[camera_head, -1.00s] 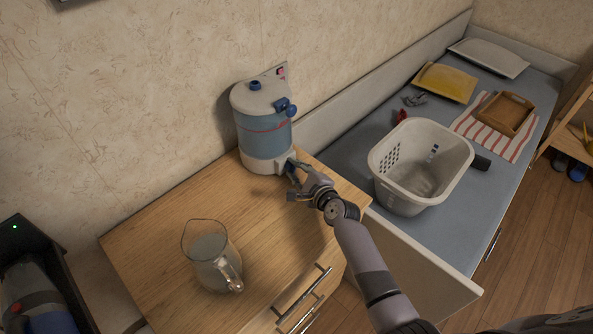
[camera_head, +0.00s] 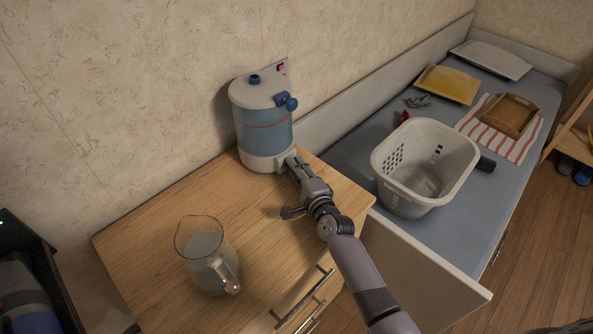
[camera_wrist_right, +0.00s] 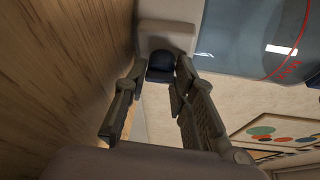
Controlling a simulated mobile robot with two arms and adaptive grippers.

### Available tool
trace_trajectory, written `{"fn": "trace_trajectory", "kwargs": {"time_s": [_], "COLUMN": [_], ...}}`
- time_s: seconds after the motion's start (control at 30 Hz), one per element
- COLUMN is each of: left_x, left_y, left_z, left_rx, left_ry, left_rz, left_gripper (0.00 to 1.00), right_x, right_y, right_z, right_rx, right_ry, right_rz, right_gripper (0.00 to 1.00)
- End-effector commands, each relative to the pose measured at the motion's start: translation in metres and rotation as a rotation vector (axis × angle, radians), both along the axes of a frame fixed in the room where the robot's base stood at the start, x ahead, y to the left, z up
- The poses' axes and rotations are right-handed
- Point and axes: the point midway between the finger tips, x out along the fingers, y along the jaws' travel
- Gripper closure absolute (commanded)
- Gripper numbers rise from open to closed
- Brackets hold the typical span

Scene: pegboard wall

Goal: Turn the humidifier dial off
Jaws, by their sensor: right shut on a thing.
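The humidifier (camera_head: 264,128) is a white and blue tank with a red line. It stands upright at the back of the wooden cabinet top, against the wall. A dark blue dial (camera_wrist_right: 160,64) sits on the white block low on its front. My right gripper (camera_head: 290,163) reaches the humidifier's lower front. In the right wrist view my right gripper (camera_wrist_right: 159,72) has its two fingers on either side of the dial, shut on it. In the head view the fingers hide the dial. My left gripper is in neither view.
A glass pitcher (camera_head: 208,262) stands at the cabinet's front left. A white basket (camera_head: 400,160) stands on the bed to the right. The middle of the cabinet top (camera_head: 160,225) is clear.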

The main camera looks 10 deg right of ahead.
Motion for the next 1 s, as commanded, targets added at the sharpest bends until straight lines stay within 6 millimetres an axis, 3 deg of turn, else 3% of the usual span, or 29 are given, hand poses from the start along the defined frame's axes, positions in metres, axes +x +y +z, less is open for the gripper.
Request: {"fn": "trace_trajectory", "kwargs": {"time_s": [0.3,0.33,0.6,1.0], "left_x": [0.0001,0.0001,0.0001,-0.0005], "left_y": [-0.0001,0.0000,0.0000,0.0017], "left_z": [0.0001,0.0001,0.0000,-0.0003], "left_rx": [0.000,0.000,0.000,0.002], "left_ry": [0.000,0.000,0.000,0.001], "left_rz": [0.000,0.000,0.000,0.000], "left_gripper": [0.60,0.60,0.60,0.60], "right_x": [0.0003,0.0003,0.0002,-0.0005], "right_y": [-0.0004,-0.0004,-0.0003,-0.0001], "right_z": [0.0010,0.0009,0.0004,-0.0016], "right_rx": [-0.005,-0.005,-0.003,-0.002], "right_ry": [-0.003,-0.003,-0.002,0.003], "right_rz": [0.000,0.000,0.000,0.001], "right_gripper": [1.00,0.74,0.57,0.57]}}
